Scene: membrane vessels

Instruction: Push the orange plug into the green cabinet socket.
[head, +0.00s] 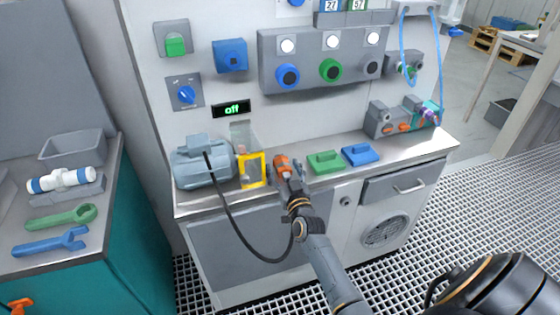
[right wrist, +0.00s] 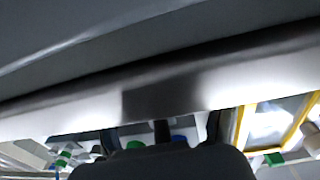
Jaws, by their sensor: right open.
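An orange plug-like piece (head: 281,164) is on the worktop near its front edge, at the tip of my right gripper (head: 289,177). The gripper is open; I cannot tell whether the piece lies between its fingers. A black cable runs from the grey motor (head: 204,168), hangs in front of the cabinet and rises behind my right wrist; its end is hidden. The green round socket (head: 330,69) is in the middle of the grey wall panel (head: 268,50), between a blue one (head: 287,76) and a grey one. My left gripper is not in view.
A yellow frame (head: 265,168) stands between the motor and my right gripper. Green (head: 325,161) and blue (head: 361,154) blocks lie to the right. Grey-and-orange fittings (head: 386,119) stand at the far right. In the right wrist view, a light edge (right wrist: 75,117) crosses the picture.

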